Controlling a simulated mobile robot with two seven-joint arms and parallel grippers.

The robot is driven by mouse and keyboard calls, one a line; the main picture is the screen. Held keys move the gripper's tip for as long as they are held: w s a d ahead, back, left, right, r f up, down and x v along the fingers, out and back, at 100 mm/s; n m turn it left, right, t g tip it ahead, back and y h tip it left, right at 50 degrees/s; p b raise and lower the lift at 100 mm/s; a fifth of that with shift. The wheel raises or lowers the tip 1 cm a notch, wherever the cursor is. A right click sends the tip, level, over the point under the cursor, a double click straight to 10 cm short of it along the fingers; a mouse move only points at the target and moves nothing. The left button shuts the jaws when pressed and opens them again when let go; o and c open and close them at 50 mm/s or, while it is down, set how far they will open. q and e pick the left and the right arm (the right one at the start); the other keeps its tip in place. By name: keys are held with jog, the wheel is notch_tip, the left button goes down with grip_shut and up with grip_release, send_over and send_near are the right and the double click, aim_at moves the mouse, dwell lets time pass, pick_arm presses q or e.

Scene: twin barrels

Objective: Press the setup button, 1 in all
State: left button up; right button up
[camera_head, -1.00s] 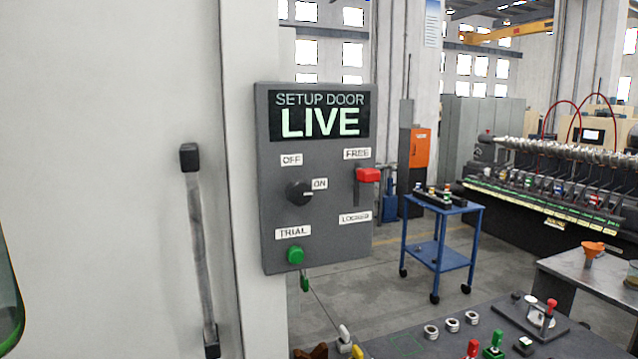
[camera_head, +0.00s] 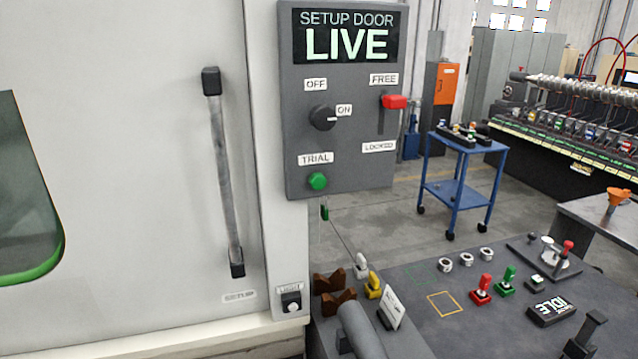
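The grey control panel (camera_head: 352,145) reads "SETUP DOOR LIVE" on its screen (camera_head: 346,36). A round green button (camera_head: 317,181) sits under its TRIAL label. The black knob (camera_head: 321,118) points toward ON, and the red lever handle (camera_head: 394,101) is at the FREE end of its slot. Low on the white machine, a SETUP label (camera_head: 239,296) sits left of a small black switch (camera_head: 291,302) labelled LIGHT. No button right at the SETUP label can be made out. Neither of my grippers is in view.
The white door has a long dark handle (camera_head: 225,175). The dark bench (camera_head: 420,300) at lower right holds red and green toggles, several rings, brown V-blocks (camera_head: 335,292), a grey cylinder (camera_head: 362,330) and an IDLE display (camera_head: 551,311). A blue cart (camera_head: 455,190) stands behind.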

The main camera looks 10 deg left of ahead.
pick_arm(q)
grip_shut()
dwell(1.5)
